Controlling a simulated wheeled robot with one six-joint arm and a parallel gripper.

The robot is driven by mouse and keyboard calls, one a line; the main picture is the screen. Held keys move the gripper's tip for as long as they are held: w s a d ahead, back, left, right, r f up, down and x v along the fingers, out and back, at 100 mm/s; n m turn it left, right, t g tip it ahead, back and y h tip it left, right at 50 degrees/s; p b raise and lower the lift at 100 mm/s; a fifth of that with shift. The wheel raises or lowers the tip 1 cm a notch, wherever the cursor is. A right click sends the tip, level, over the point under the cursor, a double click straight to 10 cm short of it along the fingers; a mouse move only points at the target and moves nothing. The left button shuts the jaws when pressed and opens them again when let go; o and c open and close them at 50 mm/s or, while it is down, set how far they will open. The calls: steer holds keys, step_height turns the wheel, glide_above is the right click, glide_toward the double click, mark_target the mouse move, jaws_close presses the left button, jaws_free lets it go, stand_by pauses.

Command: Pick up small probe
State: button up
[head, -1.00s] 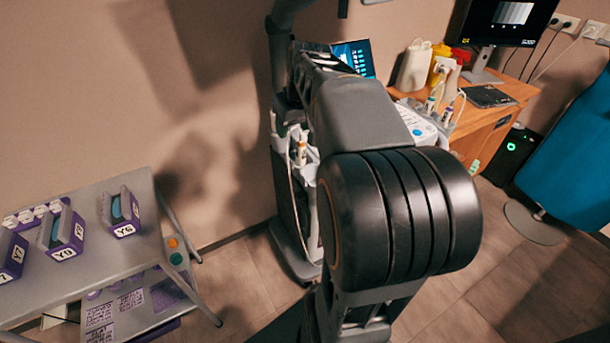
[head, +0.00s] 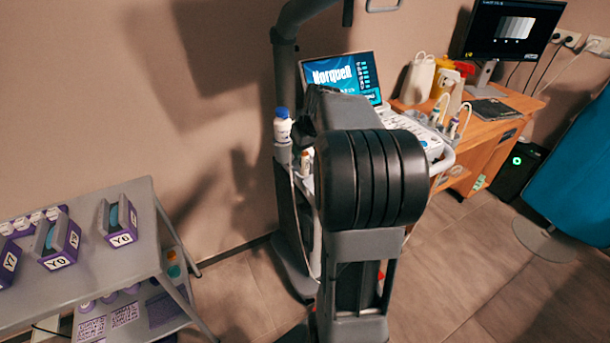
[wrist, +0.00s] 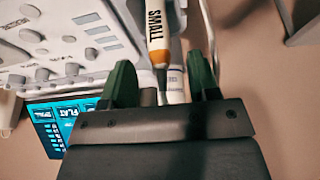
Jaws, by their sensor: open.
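The small probe (wrist: 157,28), white with an orange band, a dark tip and the word SMALL, shows at the top middle of the wrist view. My gripper (wrist: 161,78) is open, with one green finger either side of the probe's line. The probe's dark tip lies between the fingertips, apart from both as far as I can see. In the head view, a white and orange probe (head: 306,160) stands at the left side of the ultrasound cart, just left of my arm. My arm hides the gripper there.
The ultrasound console (wrist: 62,45) with knobs lies left of the fingers. A blue-capped white bottle (head: 283,128) stands on the cart's left side. More probes (head: 453,126) sit at its right. A grey table (head: 110,262) with purple holders is at left; a wooden desk (head: 505,118) is behind right.

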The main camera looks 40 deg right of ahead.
mark_target(305, 151)
steer(key=shift+x, duration=1.85)
jaws_close()
